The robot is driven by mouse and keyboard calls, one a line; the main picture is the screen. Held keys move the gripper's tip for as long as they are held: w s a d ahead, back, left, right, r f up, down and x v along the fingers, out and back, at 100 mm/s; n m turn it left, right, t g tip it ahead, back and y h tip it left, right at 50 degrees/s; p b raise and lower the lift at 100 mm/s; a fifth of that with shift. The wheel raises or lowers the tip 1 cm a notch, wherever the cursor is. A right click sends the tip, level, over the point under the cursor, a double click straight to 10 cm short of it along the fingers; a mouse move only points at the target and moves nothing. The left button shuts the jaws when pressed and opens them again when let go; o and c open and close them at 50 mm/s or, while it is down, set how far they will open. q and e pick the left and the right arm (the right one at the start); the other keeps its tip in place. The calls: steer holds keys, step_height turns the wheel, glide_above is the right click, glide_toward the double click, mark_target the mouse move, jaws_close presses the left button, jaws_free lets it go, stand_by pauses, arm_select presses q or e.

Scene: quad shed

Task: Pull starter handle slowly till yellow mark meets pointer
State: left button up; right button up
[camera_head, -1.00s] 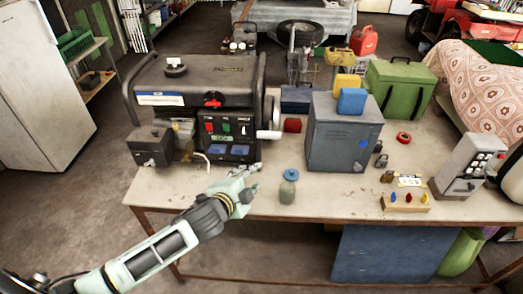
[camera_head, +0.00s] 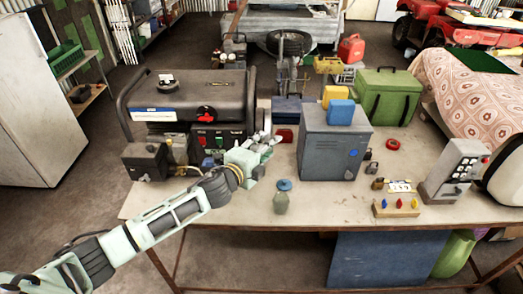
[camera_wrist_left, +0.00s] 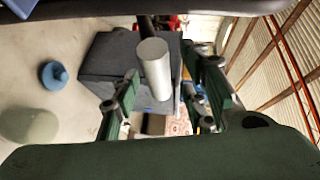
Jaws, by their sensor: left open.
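The black generator (camera_head: 200,97) stands at the back left of the bench. The starter handle, a pale grey cylinder (camera_wrist_left: 155,68), lies between the fingers of my left gripper (camera_wrist_left: 165,95) in the left wrist view, with gaps beside it. In the head view my left gripper (camera_head: 268,145) is at the generator's right front side and covers the handle. The gripper is open. I cannot make out the yellow mark or the pointer. My right gripper is not in view.
A grey metal cabinet (camera_head: 331,145) stands close right of my left gripper. A small dark box (camera_head: 146,162) sits left of my wrist. The bench's front strip is mostly clear.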

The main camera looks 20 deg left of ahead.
arm_select(q)
steer(key=shift+w+f, duration=0.1)
steer(key=shift+w, duration=0.05)
steer(key=shift+c, duration=0.2)
steer(key=c, duration=0.6)
jaws_close()
steer(key=shift+s+d, duration=0.1)
steer(key=shift+s, duration=0.1)
